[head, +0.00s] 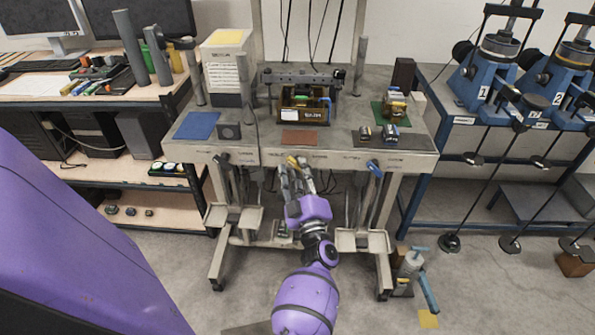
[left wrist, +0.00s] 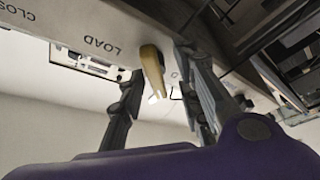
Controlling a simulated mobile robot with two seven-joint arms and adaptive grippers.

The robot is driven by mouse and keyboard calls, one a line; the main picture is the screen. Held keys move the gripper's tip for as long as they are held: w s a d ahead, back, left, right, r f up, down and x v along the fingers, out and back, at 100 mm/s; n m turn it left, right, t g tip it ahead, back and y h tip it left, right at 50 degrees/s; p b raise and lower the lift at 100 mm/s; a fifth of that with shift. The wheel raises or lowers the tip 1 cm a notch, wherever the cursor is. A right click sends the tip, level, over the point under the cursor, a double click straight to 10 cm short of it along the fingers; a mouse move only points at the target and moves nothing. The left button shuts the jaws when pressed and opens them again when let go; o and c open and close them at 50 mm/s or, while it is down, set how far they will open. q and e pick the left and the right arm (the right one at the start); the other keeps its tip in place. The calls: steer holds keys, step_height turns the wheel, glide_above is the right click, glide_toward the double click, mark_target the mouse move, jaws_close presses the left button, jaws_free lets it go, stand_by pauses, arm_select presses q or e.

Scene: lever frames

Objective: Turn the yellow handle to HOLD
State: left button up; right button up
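The yellow handle (head: 292,160) is on the front edge of the central workbench, near its middle. In the left wrist view the yellow handle (left wrist: 152,70) sticks out from the pale front panel beside the upside-down word LOAD (left wrist: 103,45). My left gripper (head: 296,171) is at the handle, below the bench edge. Its fingers (left wrist: 158,62) are apart, one on each side of the handle, with a gap visible on the left side; contact on the right is unclear. No HOLD mark is readable. My right gripper is not in view.
A black handle (head: 222,162) sits left on the same edge and a blue handle (head: 374,168) right. The workbench (head: 260,155) carries a blue mat (head: 196,125) and a brown fixture (head: 303,110). Blue presses (head: 484,80) stand on the right bench. Bench legs flank my arm.

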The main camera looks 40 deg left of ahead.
arm_select(q)
steer(key=shift+s+d+f, duration=0.15)
steer(key=shift+d, duration=0.25)
steer(key=v, duration=1.1)
steer(key=shift+s, duration=0.2)
steer(key=shift+f, duration=0.1)
